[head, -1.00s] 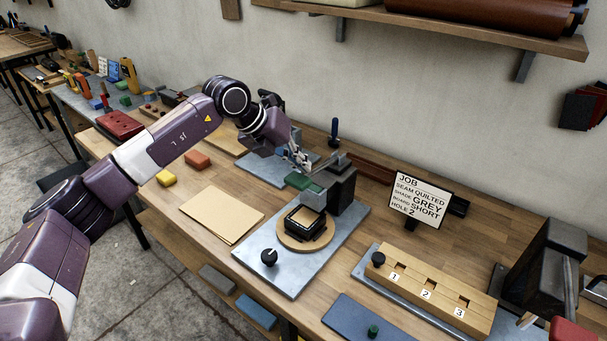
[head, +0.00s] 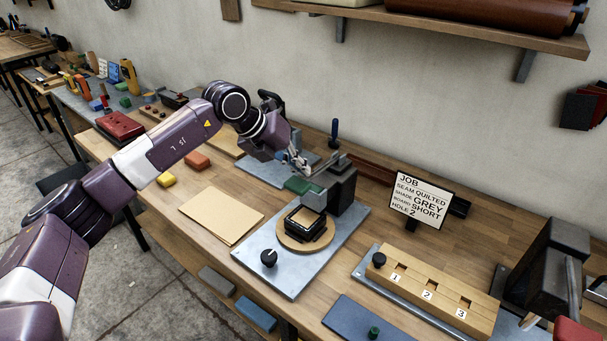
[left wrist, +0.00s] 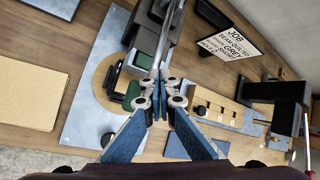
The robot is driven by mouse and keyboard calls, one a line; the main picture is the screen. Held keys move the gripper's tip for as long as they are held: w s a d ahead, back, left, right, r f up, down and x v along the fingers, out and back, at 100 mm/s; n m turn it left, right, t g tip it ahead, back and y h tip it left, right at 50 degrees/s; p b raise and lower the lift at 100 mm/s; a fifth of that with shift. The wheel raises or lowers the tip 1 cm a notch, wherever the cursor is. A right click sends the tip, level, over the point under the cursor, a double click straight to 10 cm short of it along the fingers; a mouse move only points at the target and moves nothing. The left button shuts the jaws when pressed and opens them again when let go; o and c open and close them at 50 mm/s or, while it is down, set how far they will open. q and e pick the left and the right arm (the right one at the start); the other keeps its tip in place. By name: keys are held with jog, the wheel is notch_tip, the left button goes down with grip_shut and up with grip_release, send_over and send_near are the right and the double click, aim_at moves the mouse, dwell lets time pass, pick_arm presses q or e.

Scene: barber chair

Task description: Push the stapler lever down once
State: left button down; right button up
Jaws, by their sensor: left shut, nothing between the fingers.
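The stapler is a dark grey, blocky machine (head: 343,190) on a metal base plate (head: 287,279). A grey bar at its top and a green block (head: 301,186) stick out to the left; I cannot tell for sure which part is the lever. My left gripper (head: 304,171) is shut and empty, with its fingertips close by the bar and just above the green block. Contact is unclear. In the left wrist view the shut fingers (left wrist: 167,40) reach over the stapler, and the green block (left wrist: 132,95) shows beside them. My right gripper is not in view.
A round wooden disc (head: 284,240) with a black frame and a black knob (head: 269,258) sit on the plate. A job sign (head: 418,200) and a numbered wooden block (head: 440,291) stand to the right. Tan sheets (head: 221,215) lie left. A shelf (head: 450,30) hangs above.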

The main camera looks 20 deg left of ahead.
pick_arm(q)
jog(key=shift+s+f+b, duration=0.15)
jog(key=shift+f+b, duration=0.35)
jog(key=shift+f, duration=0.35)
dwell(0.4)
dwell(0.5)
jog(key=shift+w+d+r+p, duration=0.1)
jog(key=shift+w+r+p, duration=0.1)
jog(key=shift+r+p, duration=0.65)
jog(key=shift+w+r+p, duration=0.15)
jog(key=shift+r+p, duration=0.25)
jog(key=shift+r, duration=0.8)
jog(key=r+p, duration=0.2)
jog(key=r, duration=0.1)
jog(key=r+p, duration=0.1)
jog(key=r, duration=0.1)
jog(key=shift+w+d, duration=0.15)
jog(key=shift+w, duration=0.25)
